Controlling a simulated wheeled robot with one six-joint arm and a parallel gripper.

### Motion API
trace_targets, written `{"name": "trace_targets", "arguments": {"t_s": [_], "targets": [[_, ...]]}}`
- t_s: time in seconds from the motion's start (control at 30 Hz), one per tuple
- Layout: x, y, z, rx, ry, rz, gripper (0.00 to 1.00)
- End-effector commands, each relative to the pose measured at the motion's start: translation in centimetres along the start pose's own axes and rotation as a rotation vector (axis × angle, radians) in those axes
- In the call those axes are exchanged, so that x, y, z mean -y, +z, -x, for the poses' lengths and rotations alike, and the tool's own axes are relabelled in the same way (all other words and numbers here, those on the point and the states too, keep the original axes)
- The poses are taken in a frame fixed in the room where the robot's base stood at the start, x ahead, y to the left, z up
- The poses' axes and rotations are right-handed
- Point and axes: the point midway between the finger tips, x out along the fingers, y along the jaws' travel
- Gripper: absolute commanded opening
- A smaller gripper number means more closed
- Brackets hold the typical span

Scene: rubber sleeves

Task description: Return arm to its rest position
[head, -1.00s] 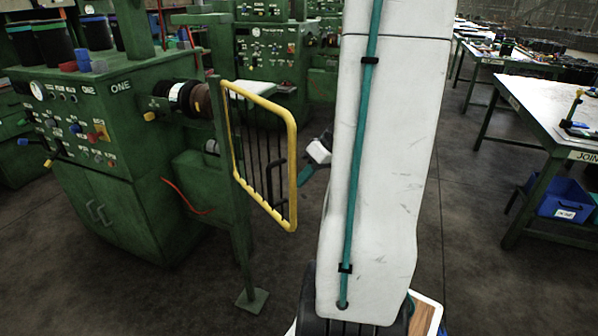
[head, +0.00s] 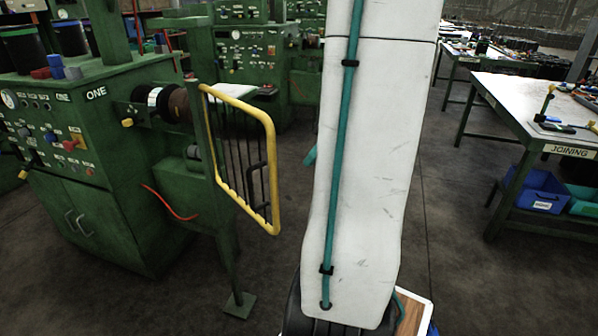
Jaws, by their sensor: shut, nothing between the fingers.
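My white arm link with a teal cable stands upright in the middle of the head view and hides what lies behind it. A short piece of teal shows just left of the link. My gripper is not visible in this view. It is hidden or out of frame, so I cannot see its fingers.
A green machine marked ONE (head: 85,150) stands at the left, with a yellow-framed guard (head: 274,178) close to my arm. Dark floor (head: 455,220) between is clear.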

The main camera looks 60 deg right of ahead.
Motion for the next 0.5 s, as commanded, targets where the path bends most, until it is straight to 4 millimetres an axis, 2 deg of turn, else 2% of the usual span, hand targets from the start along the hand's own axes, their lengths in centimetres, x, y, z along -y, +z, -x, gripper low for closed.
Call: {"name": "trace_targets", "arguments": {"t_s": [0.03, 0.2, 0.5], "targets": [[0.0, 0.1, 1.0, -0.002, 0.003, -0.001, 0.00], [0.1, 0.2, 2.8, -0.001, 0.002, -0.001, 0.00], [0.2, 0.2, 3.2, 0.000, -0.001, 0.000, 0.00]]}}
